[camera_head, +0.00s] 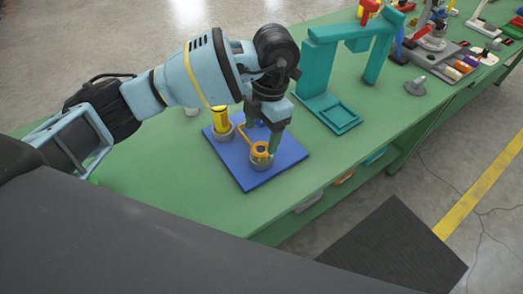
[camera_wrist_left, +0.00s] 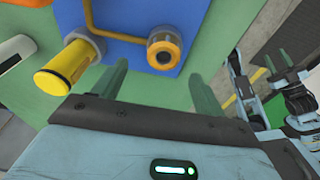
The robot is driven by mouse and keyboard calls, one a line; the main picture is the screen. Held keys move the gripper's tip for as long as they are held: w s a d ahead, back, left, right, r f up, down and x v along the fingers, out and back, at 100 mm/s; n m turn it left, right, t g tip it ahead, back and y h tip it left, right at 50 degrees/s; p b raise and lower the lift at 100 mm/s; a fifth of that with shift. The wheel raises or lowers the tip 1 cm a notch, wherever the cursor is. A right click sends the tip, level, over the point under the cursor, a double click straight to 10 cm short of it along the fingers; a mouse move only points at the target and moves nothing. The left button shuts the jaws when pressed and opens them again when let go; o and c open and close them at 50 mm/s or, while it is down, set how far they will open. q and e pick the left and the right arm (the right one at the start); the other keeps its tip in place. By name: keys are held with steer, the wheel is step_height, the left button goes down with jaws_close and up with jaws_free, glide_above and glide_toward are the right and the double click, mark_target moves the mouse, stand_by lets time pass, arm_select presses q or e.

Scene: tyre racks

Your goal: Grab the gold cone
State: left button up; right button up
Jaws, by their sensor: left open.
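No plainly cone-shaped gold thing shows. A yellow, tapering cylinder-like piece (camera_head: 221,121) stands in a grey collar at the left of a blue board (camera_head: 285,160); it also shows in the left wrist view (camera_wrist_left: 62,72). An orange ring-like piece (camera_head: 261,151) sits in a second grey collar on the board; it also shows in the left wrist view (camera_wrist_left: 164,40). I cannot tell which is the gold cone. In the left wrist view my left gripper (camera_wrist_left: 157,76) looks empty.
An orange bent rod (camera_wrist_left: 88,18) stands between the two collars. A teal frame (camera_head: 345,65) stands behind the board, and a grey piece (camera_head: 415,86) lies to its right. My right arm shows at the right of the left wrist view. The green table (camera_head: 150,190) is clear at front left.

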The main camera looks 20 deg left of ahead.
mark_target(261, 149)
arm_select(q)
steer(key=shift+s+d+f, duration=0.1)
steer(key=shift+s+f, duration=0.05)
steer(key=shift+f, duration=1.15)
steer(key=shift+s+f, duration=0.1)
steer(key=shift+f, duration=1.2)
steer(key=c, duration=1.1)
